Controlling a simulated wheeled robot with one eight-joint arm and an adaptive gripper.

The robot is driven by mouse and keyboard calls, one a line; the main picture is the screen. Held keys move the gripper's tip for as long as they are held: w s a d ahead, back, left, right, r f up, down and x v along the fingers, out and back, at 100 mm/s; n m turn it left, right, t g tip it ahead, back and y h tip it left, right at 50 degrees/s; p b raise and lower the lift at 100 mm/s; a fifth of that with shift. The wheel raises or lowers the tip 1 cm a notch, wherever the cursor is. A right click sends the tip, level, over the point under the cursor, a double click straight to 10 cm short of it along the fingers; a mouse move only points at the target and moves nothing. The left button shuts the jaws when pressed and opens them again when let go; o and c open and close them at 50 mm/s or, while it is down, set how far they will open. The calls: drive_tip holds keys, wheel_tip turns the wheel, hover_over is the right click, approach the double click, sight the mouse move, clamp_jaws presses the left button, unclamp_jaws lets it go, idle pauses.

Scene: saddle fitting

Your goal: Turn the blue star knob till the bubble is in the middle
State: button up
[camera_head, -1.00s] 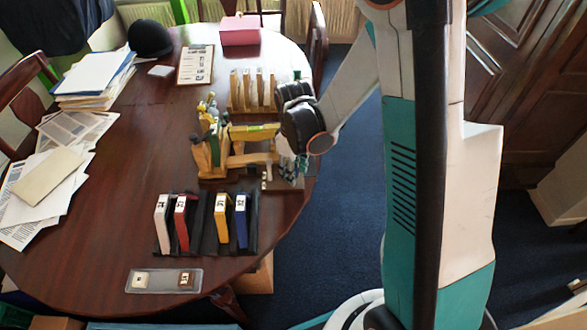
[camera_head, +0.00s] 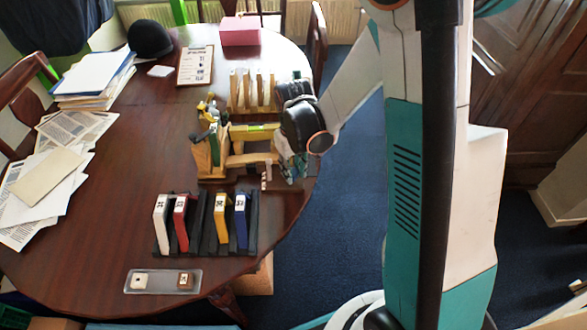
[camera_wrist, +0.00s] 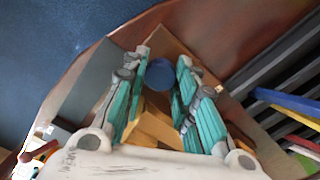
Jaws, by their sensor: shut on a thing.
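The blue star knob (camera_wrist: 158,76) shows in the wrist view as a round blue shape between the teal fingers of my gripper (camera_wrist: 160,82). The gripper is shut on it, and the fingers hide its sides. In the head view my gripper (camera_head: 293,168) points down at the right end of the wooden saddle jig (camera_head: 250,159), and the knob is hidden there. A yellow-green level vial (camera_head: 256,127) lies on the jig's upper bar. Its bubble is too small to make out.
A black rack (camera_head: 207,243) with several coloured plates stands in front of the jig. A wooden rack (camera_head: 252,93) stands behind it. A small tray (camera_head: 163,281) lies at the table's front. Papers (camera_head: 45,195) cover the left side. The table middle is clear.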

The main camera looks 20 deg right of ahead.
sight(294, 171)
drive_tip(key=o, duration=1)
drive_tip(key=shift+o, duration=0.2)
drive_tip(key=shift+r, duration=0.15)
wheel_tip(294, 171, up, 12)
